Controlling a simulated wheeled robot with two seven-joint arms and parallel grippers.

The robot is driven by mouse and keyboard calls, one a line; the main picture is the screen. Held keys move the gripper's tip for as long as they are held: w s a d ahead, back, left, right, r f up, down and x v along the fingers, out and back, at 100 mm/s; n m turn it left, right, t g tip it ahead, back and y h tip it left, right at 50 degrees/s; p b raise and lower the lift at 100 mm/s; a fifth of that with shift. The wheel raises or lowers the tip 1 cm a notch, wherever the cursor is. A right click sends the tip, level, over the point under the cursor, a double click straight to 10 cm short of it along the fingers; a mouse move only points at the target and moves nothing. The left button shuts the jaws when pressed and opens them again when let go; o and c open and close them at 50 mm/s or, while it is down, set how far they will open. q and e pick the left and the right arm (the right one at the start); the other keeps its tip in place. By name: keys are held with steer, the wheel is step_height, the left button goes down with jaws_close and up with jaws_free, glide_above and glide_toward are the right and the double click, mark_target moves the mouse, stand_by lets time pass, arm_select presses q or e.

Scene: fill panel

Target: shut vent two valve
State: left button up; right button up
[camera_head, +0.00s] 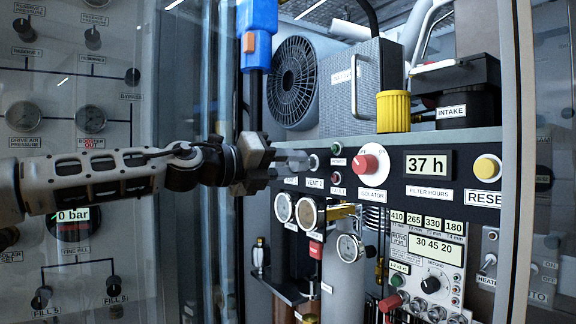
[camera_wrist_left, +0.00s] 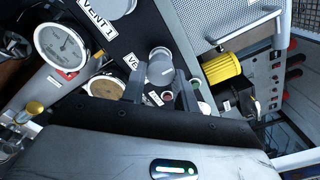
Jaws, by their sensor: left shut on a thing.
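The vent two valve is a small round grey knob (camera_head: 314,161) on the dark panel, above the VENT 2 label (camera_head: 314,183). It also shows in the left wrist view (camera_wrist_left: 160,69), beside a partly hidden label. My left gripper (camera_head: 297,163) reaches in from the left with its fingers at this knob. The fingers are shut on it and cover part of it in both views. The mark showing the knob's turned position cannot be made out. The vent one knob (camera_wrist_left: 118,8) shows near the VENT 1 label (camera_wrist_left: 97,16). My right gripper is not in view.
A red isolator knob (camera_head: 370,164) and a 37 h display (camera_head: 428,164) lie to the right. Gauges (camera_head: 307,214) hang just below. A yellow filter cap (camera_head: 393,111) stands above. A glass-like door edge (camera_head: 221,80) stands close to my left arm.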

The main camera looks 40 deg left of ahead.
arm_select(q)
steer(key=o, duration=1)
steer(key=shift+c, duration=0.2)
steer(key=shift+s+a, duration=0.25)
steer(key=shift+s, duration=0.35)
steer(key=b+v, duration=0.4)
steer(key=v, duration=0.6)
steer(key=shift+s+a, duration=0.15)
steer(key=shift+s, duration=0.15)
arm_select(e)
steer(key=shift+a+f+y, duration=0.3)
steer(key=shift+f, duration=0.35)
arm_select(q)
steer(key=shift+f, duration=0.1)
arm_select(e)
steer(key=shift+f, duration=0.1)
